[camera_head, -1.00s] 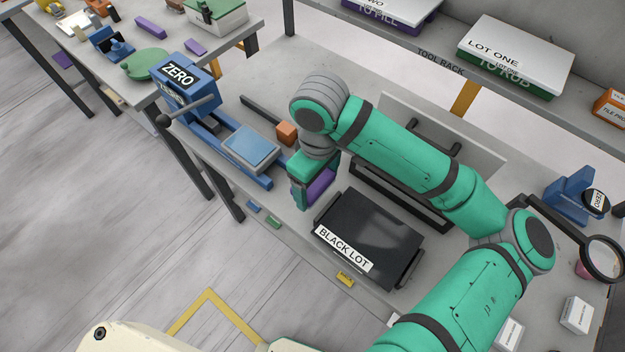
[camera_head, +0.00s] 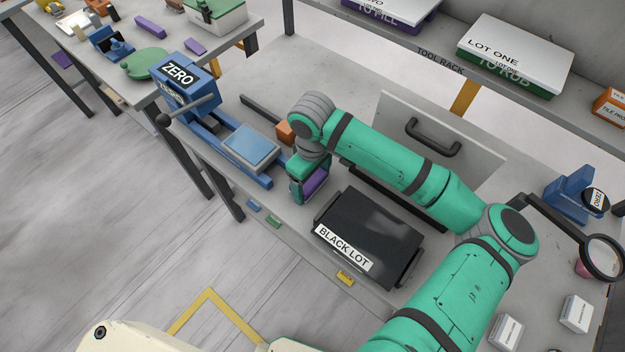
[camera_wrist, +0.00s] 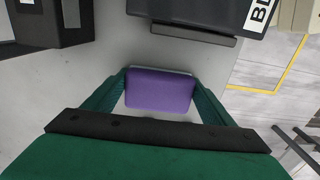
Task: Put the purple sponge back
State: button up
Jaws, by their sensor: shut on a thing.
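The purple sponge (camera_head: 315,181) is between the fingers of my gripper (camera_head: 309,186), left of the black lot tray in the head view. In the wrist view the purple sponge (camera_wrist: 160,90) fills the gap between the two green fingers of my gripper (camera_wrist: 160,92). My gripper is shut on it. The grey bench top shows around the sponge. I cannot tell whether the sponge touches the bench.
The black tray marked BLACK LOT (camera_head: 375,235) lies close to the right of my gripper. A blue fixture with a pale block (camera_head: 250,148) stands to the left, and an orange block (camera_head: 285,132) sits behind. A panel with a black handle (camera_head: 433,138) stands behind my arm.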

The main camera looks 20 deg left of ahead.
aim_at(312, 180)
jog(key=shift+f, duration=0.25)
jog(key=shift+s+d+f, duration=0.1)
jog(key=shift+f, duration=0.3)
jog(key=o, duration=1)
jog(key=shift+f, duration=0.1)
jog(key=shift+a, duration=0.2)
notch_tip(312, 180, up, 14)
jog(key=shift+d+f, duration=0.15)
jog(key=shift+f, duration=0.05)
dwell(0.3)
